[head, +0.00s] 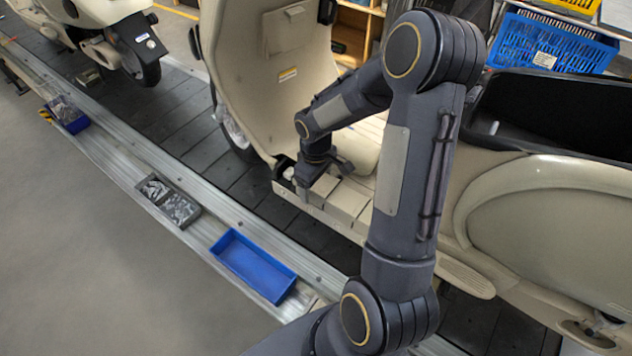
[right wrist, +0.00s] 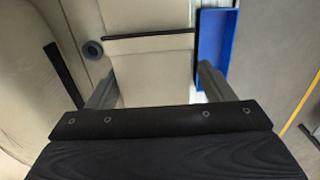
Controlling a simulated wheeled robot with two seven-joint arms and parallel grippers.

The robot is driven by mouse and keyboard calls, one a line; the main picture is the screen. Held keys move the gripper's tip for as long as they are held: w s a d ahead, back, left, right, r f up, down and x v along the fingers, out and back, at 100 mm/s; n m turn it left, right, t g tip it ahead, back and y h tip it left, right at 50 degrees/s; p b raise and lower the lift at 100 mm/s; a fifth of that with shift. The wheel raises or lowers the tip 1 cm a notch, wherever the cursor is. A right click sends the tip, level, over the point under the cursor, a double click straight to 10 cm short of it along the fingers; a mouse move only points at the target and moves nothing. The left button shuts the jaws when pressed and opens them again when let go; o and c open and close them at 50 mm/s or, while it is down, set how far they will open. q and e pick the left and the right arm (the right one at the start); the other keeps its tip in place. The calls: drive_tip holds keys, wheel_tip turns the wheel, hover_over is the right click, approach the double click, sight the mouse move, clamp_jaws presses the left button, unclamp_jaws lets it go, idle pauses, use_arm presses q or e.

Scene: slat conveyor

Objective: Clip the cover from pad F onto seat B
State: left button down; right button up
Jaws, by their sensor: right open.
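My right gripper (head: 306,178) is over the footboard of the beige scooter, by several beige block-like pieces (head: 347,203) in a row. In the right wrist view its two fingers (right wrist: 158,75) are spread, with nothing clearly held between them. Below and between them lies a pale beige panel (right wrist: 152,82), with a dark bar (right wrist: 148,34) and a dark round part (right wrist: 93,49) beyond. I cannot tell which piece is the cover, pad F or seat B; no letters are readable. My left gripper is not in view.
An empty blue tray (head: 254,262) sits on the metal conveyor rail, beside a grey parts bin (head: 168,203). A smaller blue bin (head: 68,117) is farther up the rail. The scooter's front shield (head: 272,85) rises close to my right forearm. A blue crate (head: 550,45) stands behind.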

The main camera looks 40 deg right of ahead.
drive_tip(key=shift+w+d+r, duration=0.1)
drive_tip(key=shift+w+d, duration=0.05)
drive_tip(key=shift+d, duration=0.2)
drive_tip(key=shift+r, duration=0.2)
wheel_tip(320, 180, up, 6)
drive_tip(key=shift+a+r, duration=0.15)
drive_tip(key=shift+s+a+r, duration=0.2)
drive_tip(key=shift+a+r, duration=0.05)
drive_tip(key=shift+r, duration=0.5)
drive_tip(key=s+a+r+m+t+y+p, duration=0.1)
drive_tip(key=s+a+r+m+t+y, duration=0.1)
drive_tip(key=s+a+r, duration=0.3)
drive_tip(key=s+a+r+m+t+y+p, duration=0.1)
drive_tip(key=s+a+r+m+t, duration=0.2)
drive_tip(key=s+a+r, duration=0.3)
drive_tip(key=s+a, duration=0.2)
drive_tip(key=s, duration=0.3)
drive_tip(key=shift+s+r+t+y, duration=0.3)
drive_tip(key=shift+s+y, duration=0.05)
drive_tip(key=shift+y, duration=0.05)
